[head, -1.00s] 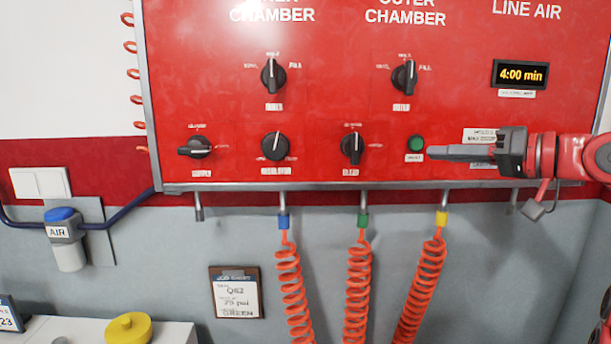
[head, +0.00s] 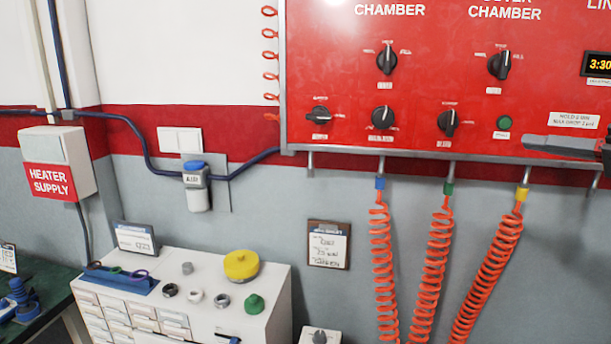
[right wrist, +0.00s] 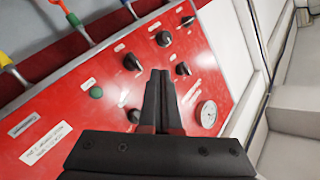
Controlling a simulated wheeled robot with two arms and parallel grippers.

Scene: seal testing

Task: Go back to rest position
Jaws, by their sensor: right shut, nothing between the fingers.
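My right gripper (head: 560,145) shows at the right edge of the head view, in front of the lower right of the red test panel (head: 440,80). Its fingers are together and empty, pointing left toward the green button (head: 504,123), with a gap between them. In the right wrist view, the closed fingers (right wrist: 160,80) stand in front of the panel face, with black knobs (right wrist: 132,62) around them and a round gauge (right wrist: 207,115) to the right. My left gripper is in neither view.
Orange coiled hoses (head: 431,270) hang under the panel. A white drawer cabinet (head: 220,315) with small parts and a yellow cap (head: 241,265) stands at lower left. A heater supply box (head: 55,165) and a blue-topped air unit (head: 196,185) are on the wall.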

